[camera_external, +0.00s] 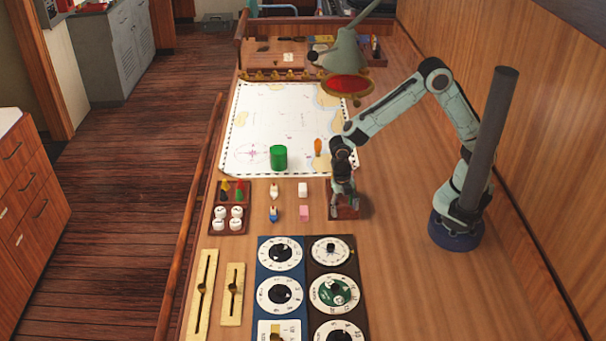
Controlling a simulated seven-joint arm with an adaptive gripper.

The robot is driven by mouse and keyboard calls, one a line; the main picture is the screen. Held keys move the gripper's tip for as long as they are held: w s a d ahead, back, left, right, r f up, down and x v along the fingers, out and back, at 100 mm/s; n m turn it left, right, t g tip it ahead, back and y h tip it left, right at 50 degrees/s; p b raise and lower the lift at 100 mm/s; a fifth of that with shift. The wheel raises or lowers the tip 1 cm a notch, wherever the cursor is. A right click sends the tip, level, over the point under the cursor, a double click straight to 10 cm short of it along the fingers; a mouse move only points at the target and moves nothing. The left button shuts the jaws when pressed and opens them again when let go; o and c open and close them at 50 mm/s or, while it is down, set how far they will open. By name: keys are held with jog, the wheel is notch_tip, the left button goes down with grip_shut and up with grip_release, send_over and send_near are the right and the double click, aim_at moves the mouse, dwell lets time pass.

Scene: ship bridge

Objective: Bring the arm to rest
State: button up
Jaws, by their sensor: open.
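My gripper (343,190) points down at the end of my bent arm, near the right edge of the table's middle. It is open, and its fingers are low over a small brown tray (345,212). The picture is too small to show whether they touch it or what lies between them. A green cylinder (278,157) stands upright on the chart to the left of my gripper. A small orange-handled tool (318,147) lies on the chart, also left of my gripper.
A white chart (280,112) covers the middle. A green lamp (345,55) hangs over its far end. A tray (230,232) with white knobs and coloured pieces, small figures (274,190), dial panels (280,295) and brass sliders (202,297) fill the near left. A dark post (490,140) stands before my arm.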

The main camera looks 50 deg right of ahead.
jog(key=s+d+m+g+h, duration=0.2)
jog(key=d+m, duration=0.6)
jog(key=d, duration=0.5)
jog(key=s+d+r+m+t+y, duration=0.1)
jog(key=s+d+r+m+y, duration=0.1)
jog(key=d+r+m, duration=0.4)
jog(key=s+d+r+m+t+y, duration=0.1)
jog(key=s+d+r+m, duration=0.4)
jog(key=m, duration=0.9)
jog(key=shift+s+d+r+m+y, duration=0.3)
jog(key=shift+d+r+m+y, duration=0.15)
jog(key=shift+d, duration=0.5)
jog(key=shift+w, duration=0.1)
